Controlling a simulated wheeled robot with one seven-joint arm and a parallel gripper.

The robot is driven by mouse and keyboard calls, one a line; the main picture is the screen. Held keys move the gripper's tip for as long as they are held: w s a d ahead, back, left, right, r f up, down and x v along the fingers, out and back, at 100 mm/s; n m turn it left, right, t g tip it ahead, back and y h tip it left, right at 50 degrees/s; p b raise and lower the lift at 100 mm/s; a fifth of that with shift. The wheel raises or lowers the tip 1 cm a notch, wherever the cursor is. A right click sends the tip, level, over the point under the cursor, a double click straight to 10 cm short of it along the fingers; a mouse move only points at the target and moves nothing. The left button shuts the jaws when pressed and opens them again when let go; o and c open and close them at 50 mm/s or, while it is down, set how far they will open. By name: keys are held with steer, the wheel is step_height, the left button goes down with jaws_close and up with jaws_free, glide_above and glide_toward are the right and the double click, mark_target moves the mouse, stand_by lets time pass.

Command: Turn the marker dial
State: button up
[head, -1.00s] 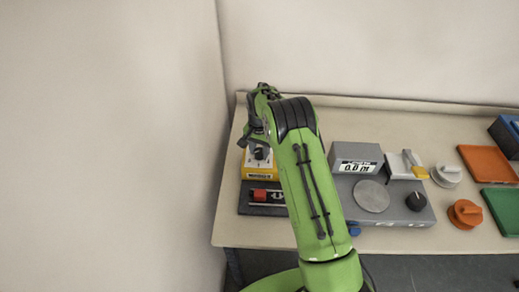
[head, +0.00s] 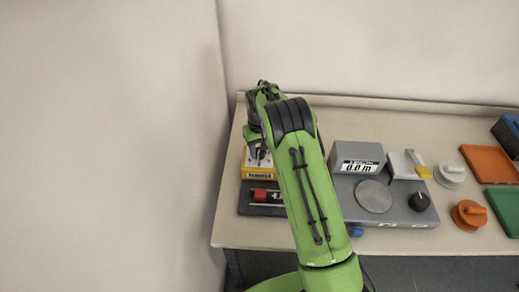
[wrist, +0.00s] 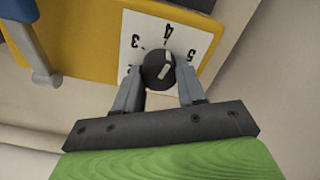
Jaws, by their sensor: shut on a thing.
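The marker dial (wrist: 156,68) is a round black knob with a white pointer line, set on a white plate with printed numbers (wrist: 130,30) on a yellow box (wrist: 85,40). In the wrist view the 3, 4 and 5 show upside down. My gripper (wrist: 158,82) has a finger on each side of the knob and is shut on it. In the head view the yellow box (head: 258,175) stands at the table's left, and my gripper (head: 257,150) comes down on it from above. My arm hides part of the box there.
A dark base with a red block (head: 261,195) lies in front of the yellow box. To the right are a grey device with a display (head: 359,167), a black knob (head: 418,202), orange knob (head: 468,215) and trays (head: 490,163). A blue-grey lever (wrist: 45,75) shows beside the dial.

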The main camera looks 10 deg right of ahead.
mark_target(259, 149)
steer(key=shift+n, duration=1.2)
steer(key=o, duration=1.1)
steer(key=shift+c, duration=0.2)
step_height(259, 149, up, 16)
steer(key=p, duration=0.2)
